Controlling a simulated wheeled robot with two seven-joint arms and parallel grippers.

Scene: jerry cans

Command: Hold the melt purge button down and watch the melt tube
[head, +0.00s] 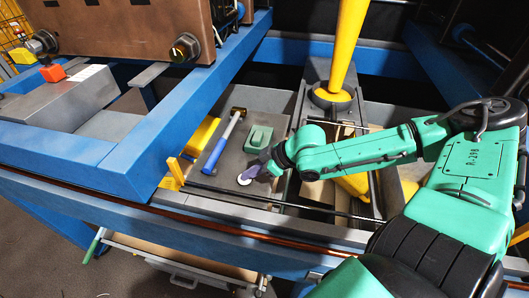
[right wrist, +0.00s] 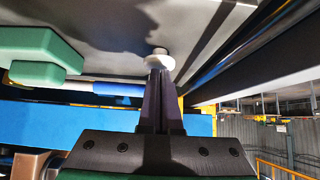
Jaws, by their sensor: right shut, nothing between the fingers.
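A small round white button (head: 243,181) sits on the grey panel at the front of the machine; I take it for the melt purge button. My right gripper (head: 249,174) is shut and empty, with its fingertips at the button. In the right wrist view the dark fingertips (right wrist: 161,73) meet the white button (right wrist: 160,58), seeming to touch it. How far the button is pressed I cannot tell. No part is clearly recognisable as the melt tube. My left gripper is not in view.
A blue-handled hammer (head: 223,142) and a green block (head: 259,137) lie on the panel behind the gripper. A yellow upright post (head: 176,170) stands left of the button. Blue frame beams (head: 180,125) run along the left. A dark rod (head: 290,207) crosses in front.

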